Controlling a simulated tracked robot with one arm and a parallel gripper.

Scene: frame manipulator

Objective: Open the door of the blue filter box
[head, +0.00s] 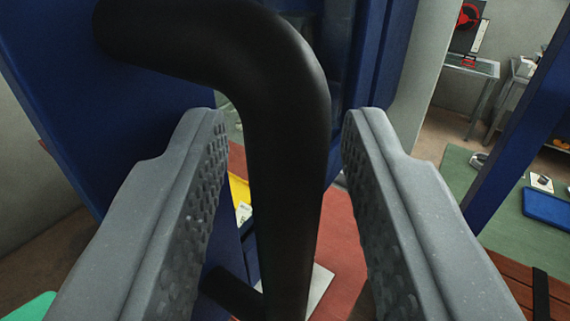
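A thick black bar handle (287,170) bends out from a dark blue panel (145,125) at the left, which looks like the door of the blue filter box. A lower black mount of the handle (232,290) shows near the bottom. My gripper (283,118) is open, with one grey ridged finger on each side of the handle's upright part. A narrow gap shows between the handle and each fingertip, so neither visibly touches it. The handle and fingers hide much of the panel. I cannot tell whether the door is shut or ajar.
More blue framework (385,55) stands behind the handle at the upper right. A blue post (520,140) slants on the right. Beyond are a green floor area (455,180), a blue tray (548,207) and a metal table (472,66). Red floor (343,255) shows below.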

